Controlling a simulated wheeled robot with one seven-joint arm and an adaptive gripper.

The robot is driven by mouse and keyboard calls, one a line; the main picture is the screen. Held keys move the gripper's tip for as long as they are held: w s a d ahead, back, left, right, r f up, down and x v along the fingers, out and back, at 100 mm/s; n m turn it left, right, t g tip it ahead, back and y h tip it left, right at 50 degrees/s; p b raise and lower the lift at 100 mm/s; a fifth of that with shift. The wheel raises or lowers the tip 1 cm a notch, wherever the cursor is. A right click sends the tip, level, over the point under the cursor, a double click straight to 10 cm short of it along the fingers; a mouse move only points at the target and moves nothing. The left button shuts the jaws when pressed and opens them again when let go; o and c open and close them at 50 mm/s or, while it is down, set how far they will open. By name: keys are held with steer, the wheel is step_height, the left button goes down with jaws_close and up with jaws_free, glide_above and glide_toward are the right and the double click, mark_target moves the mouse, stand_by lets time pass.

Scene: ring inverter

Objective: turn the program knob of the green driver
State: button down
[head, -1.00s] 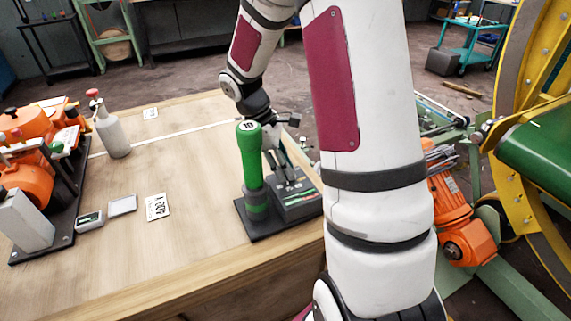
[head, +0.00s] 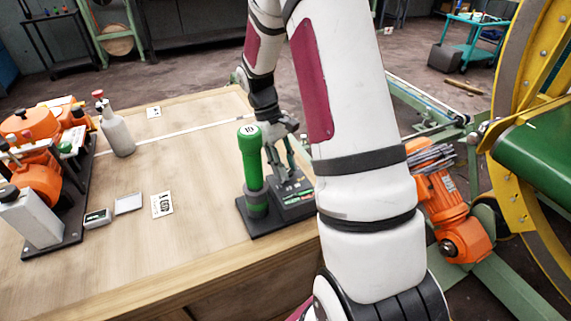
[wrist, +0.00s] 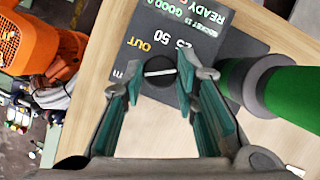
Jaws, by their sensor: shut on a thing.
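The green driver (head: 251,160) stands upright on a dark base at the right part of the wooden table. Beside it on the base is its dark control box (head: 291,197). In the wrist view the box panel (wrist: 200,45) shows white and green print. The round black program knob (wrist: 159,71) with a white pointer line sits between my fingertips. My gripper (wrist: 159,82) is shut on the knob, one finger on each side. In the head view my gripper (head: 285,172) is over the box, partly behind the driver. The driver's green body (wrist: 290,95) is close to the right finger.
The wooden table (head: 190,255) has clear room at its front and middle. A printed card (head: 161,205), small trays, a grey bottle (head: 116,132) and orange machinery (head: 35,180) lie to the left. An orange motor (head: 446,215) stands beyond the table's right side.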

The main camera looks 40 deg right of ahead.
stand_by(0.4)
steer(key=c, duration=1.2)
jaws_free()
steer(key=shift+c, duration=0.2)
steer(key=v, duration=1.2)
steer(key=shift+s, duration=0.15)
